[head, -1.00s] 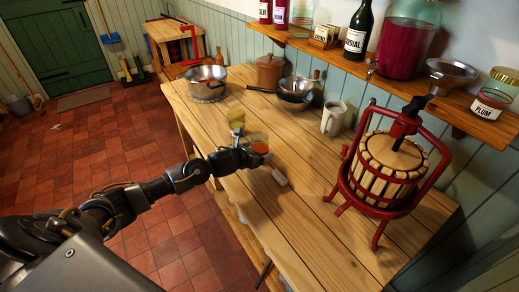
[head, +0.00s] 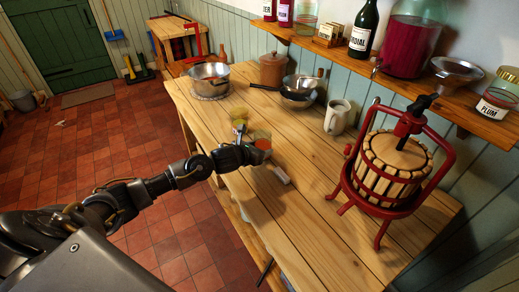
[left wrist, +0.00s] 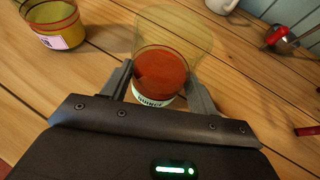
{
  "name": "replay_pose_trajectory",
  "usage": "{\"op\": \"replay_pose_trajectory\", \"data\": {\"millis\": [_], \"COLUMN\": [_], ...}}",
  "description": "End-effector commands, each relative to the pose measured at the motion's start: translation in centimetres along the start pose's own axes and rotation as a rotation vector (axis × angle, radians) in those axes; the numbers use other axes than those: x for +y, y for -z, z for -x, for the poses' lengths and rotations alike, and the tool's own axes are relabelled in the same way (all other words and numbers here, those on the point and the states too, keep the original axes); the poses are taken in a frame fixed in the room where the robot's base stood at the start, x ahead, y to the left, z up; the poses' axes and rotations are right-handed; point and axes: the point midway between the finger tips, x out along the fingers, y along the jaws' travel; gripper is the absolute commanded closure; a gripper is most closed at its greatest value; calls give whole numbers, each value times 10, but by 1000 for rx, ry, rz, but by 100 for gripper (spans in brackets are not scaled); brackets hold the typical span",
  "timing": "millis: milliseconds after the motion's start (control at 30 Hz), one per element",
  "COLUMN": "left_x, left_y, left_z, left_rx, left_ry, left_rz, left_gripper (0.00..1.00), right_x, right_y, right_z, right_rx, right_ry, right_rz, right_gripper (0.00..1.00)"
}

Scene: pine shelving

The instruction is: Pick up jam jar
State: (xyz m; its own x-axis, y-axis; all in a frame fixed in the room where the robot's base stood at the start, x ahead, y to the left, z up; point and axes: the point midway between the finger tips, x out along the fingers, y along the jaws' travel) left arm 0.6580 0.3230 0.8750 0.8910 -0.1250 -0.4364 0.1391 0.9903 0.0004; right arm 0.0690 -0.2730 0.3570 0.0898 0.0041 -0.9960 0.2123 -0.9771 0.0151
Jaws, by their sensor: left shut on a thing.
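A glass jar (head: 263,140) with orange-red contents is at the left part of the pine table, in the jaws of my left gripper (head: 254,152). In the left wrist view the same jar (left wrist: 161,72) has a clear upper part and a white label, only partly readable. The fingers of my left gripper (left wrist: 160,84) press on both its sides. I cannot tell whether its base touches the table. A second jar (head: 239,127) stands just beyond it; in the left wrist view this jar (left wrist: 55,24) shows a pinkish label. My right gripper is not in view.
On the table (head: 310,235) are a steel pot (head: 209,79), pans (head: 298,97), a cream mug (head: 337,117), a small pale block (head: 281,175) and a red-framed press (head: 395,165). A wall shelf (head: 340,53) holds bottles and jars. The table front is clear.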

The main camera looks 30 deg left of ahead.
Motion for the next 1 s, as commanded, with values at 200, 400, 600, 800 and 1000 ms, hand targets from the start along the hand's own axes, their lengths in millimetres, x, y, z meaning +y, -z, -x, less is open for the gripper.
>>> {"op": "replay_pose_trajectory", "data": {"millis": [200, 400, 600, 800, 1000], "left_x": [0, 2, 5, 9, 14], "left_y": [-13, -29, -41, -54, -57], "left_z": [6, 19, 44, 72, 99], "left_rx": [-7, -5, -6, -6, -4], "left_ry": [0, -1, 0, 0, -2], "left_rz": [0, 0, -1, -1, -2], "left_gripper": [76, 76, 76, 76, 76], "right_x": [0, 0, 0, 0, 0], "right_y": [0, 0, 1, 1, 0], "right_z": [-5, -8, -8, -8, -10], "right_rx": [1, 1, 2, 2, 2], "right_ry": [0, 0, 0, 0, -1], "right_rz": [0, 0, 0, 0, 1], "right_gripper": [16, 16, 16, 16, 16]}}
